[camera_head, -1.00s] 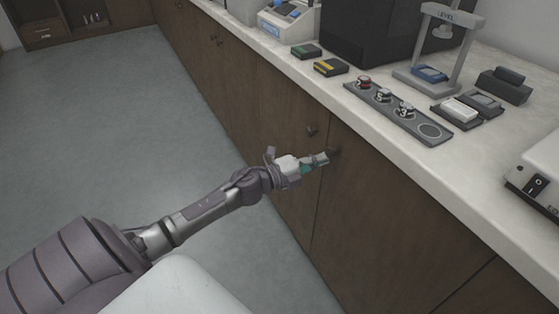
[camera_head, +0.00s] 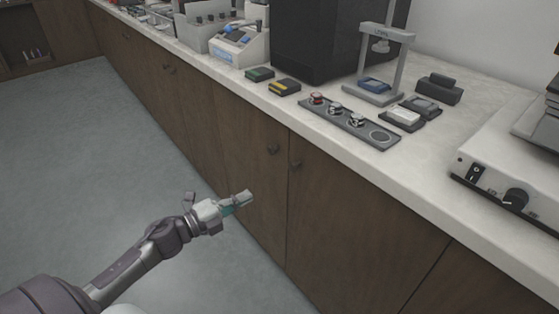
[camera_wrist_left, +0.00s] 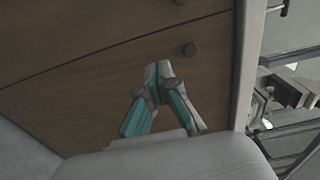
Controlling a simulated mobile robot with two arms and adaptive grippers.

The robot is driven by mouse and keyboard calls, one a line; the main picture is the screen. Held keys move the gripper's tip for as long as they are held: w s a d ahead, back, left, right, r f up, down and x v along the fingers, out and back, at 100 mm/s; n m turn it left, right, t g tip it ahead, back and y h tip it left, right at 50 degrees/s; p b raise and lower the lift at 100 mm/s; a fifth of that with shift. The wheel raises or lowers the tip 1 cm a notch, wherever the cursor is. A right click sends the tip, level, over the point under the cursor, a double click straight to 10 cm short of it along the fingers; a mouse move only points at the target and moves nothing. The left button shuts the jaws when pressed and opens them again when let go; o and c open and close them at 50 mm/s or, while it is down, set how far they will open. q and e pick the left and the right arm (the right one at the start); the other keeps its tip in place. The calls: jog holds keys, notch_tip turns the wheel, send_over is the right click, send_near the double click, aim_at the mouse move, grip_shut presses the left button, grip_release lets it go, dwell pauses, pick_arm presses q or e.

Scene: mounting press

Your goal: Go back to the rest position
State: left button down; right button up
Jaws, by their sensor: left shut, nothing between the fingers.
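My left gripper (camera_head: 243,199) is in front of the cabinet doors (camera_head: 345,215), below the level of the counter top. Its fingers are together with nothing between them. In the left wrist view the left gripper (camera_wrist_left: 158,68) also shows shut and empty, with a brown cabinet door and its round knob (camera_wrist_left: 190,49) beyond the fingertips. Whether the fingers touch the door cannot be told, but a gap seems to show in the head view. My right gripper is not in view.
The counter (camera_head: 345,160) carries a grey holder strip (camera_head: 350,124) with several round pieces, a press stand (camera_head: 382,65), small dark blocks and a white device (camera_head: 515,175) at right. Cabinet knobs (camera_head: 273,149) stick out. The grey floor (camera_head: 90,160) at left is clear.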

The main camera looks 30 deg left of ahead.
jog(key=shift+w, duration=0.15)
